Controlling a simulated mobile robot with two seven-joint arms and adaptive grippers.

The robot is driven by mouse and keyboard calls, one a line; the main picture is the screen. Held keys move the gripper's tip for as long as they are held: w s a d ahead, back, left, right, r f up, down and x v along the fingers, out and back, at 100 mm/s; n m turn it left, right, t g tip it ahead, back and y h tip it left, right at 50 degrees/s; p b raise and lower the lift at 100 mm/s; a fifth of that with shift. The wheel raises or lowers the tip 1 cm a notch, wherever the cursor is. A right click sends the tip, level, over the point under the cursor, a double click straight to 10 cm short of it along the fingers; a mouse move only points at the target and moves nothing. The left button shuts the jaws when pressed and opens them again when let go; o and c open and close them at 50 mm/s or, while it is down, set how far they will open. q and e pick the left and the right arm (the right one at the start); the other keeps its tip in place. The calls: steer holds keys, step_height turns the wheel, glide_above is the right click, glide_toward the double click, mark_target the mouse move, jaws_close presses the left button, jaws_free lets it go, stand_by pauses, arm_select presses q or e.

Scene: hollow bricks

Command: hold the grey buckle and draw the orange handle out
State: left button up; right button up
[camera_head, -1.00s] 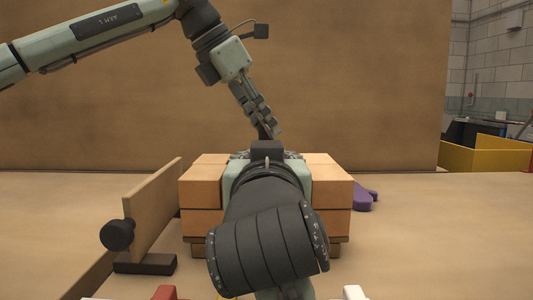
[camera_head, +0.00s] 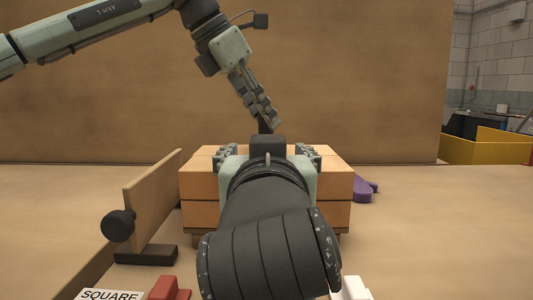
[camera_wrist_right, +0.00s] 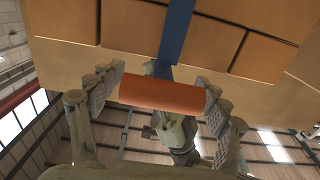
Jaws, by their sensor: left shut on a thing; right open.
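The orange handle (camera_wrist_right: 160,96) shows in the right wrist view, lying crosswise between the spread fingers of my right gripper (camera_wrist_right: 162,88), which is open. A blue strap (camera_wrist_right: 176,30) runs from the brick stack to the handle. In the head view my right gripper (camera_head: 267,153) is in front of the stack, and my own wrist hides the handle. My left gripper (camera_head: 266,122) points down above the stack, shut on a dark piece at its fingertips, apparently the grey buckle, which is mostly hidden.
The orange-tan hollow bricks (camera_head: 335,190) form a stack on the table. An upright board with a black knob (camera_head: 117,225) stands to the left. A purple piece (camera_head: 364,188) lies to the right. Red and white items and a "SQUARE" label (camera_head: 110,295) are at the front edge.

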steer(key=s, duration=0.7)
steer(key=shift+s, duration=0.3)
stand_by(0.3)
arm_select(q)
steer(key=o, duration=1.1)
steer(key=shift+r, duration=0.1)
steer(key=v, duration=1.2)
steer(key=shift+s, duration=0.1)
